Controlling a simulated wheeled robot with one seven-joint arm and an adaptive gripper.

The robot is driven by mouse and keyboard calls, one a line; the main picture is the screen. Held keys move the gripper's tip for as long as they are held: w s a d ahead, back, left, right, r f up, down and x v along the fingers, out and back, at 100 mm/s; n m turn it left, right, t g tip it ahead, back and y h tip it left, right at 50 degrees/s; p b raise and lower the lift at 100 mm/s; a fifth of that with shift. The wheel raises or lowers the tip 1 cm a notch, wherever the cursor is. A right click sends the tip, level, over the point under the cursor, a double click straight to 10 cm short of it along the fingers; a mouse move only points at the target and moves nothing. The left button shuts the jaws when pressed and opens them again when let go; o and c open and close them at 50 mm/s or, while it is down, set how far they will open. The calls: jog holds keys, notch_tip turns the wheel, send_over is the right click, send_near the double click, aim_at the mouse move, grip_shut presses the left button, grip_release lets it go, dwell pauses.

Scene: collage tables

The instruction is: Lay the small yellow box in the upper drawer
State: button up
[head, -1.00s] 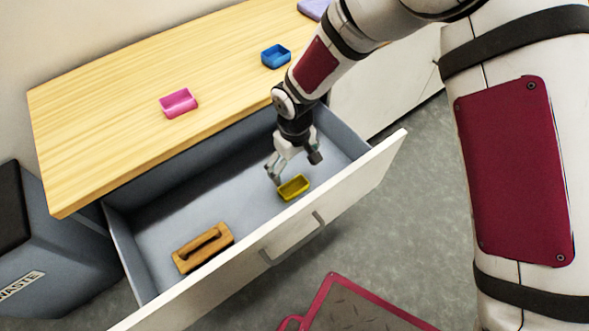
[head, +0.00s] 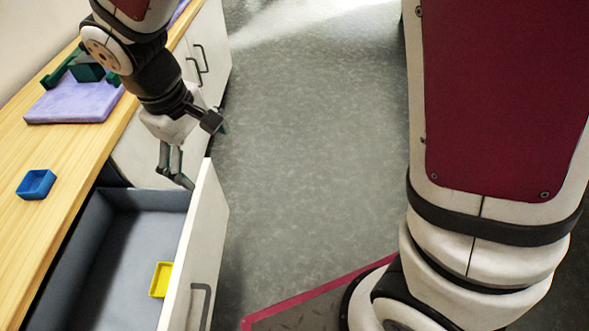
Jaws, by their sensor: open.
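The small yellow box (head: 160,280) lies inside the open upper drawer (head: 125,231), close to the inner side of the drawer's front panel. It is apart from my gripper. My gripper (head: 203,160) is open and empty. In the picture it is above the far end of the drawer front, higher up than the yellow box. The near part of the drawer is cut off by the bottom of the frame.
On the wooden counter top (head: 62,162) sit a blue box (head: 36,184) and a purple pad (head: 68,103) with dark green objects (head: 86,73). Cabinet doors with handles (head: 203,58) stand beyond the drawer.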

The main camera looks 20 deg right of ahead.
jog(key=s+d+r+m, duration=0.2)
jog(key=s+d+r, duration=0.35)
jog(key=d, duration=0.25)
jog(key=s+d+r+m, duration=0.3)
jog(key=s+d+r, duration=0.2)
jog(key=s+d, duration=0.15)
jog(key=s+d+m+y, duration=0.1)
jog(key=s+d+m, duration=0.2)
jog(key=s, duration=1)
jog(key=shift+s+d+r+g+y, duration=0.3)
jog(key=shift+d+y, duration=0.1)
jog(key=shift+d, duration=0.6)
jog(key=shift+w, duration=0.1)
